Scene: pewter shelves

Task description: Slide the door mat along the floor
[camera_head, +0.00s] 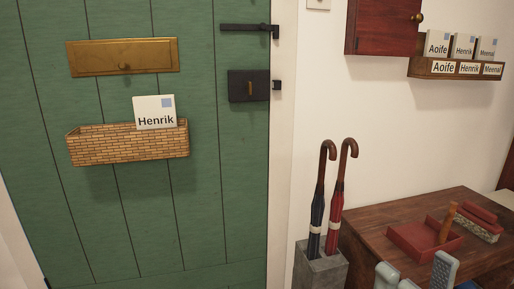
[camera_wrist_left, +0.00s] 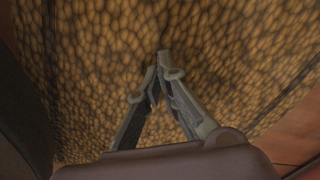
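The door mat (camera_wrist_left: 90,50) fills most of the left wrist view as a brown, bristly surface. Part of its edge shows at the right against a reddish-brown floor. My left gripper (camera_wrist_left: 158,68) is over the mat with its fingertips together. I see nothing clearly held between them, and I cannot tell whether the tips touch the mat. In the head view, the mat and my left gripper are out of sight. My right gripper (camera_head: 415,274) shows at the bottom right edge, its grey fingers apart and empty, in front of the wooden table.
A green door (camera_head: 228,190) carries a brick-patterned basket (camera_head: 125,148) with a Henrik card (camera_head: 155,111). A grey stand (camera_head: 320,269) with two umbrellas is beside the wooden table (camera_head: 400,210), which bears a red tray (camera_head: 412,243). A letter rack (camera_head: 425,70) hangs on the wall.

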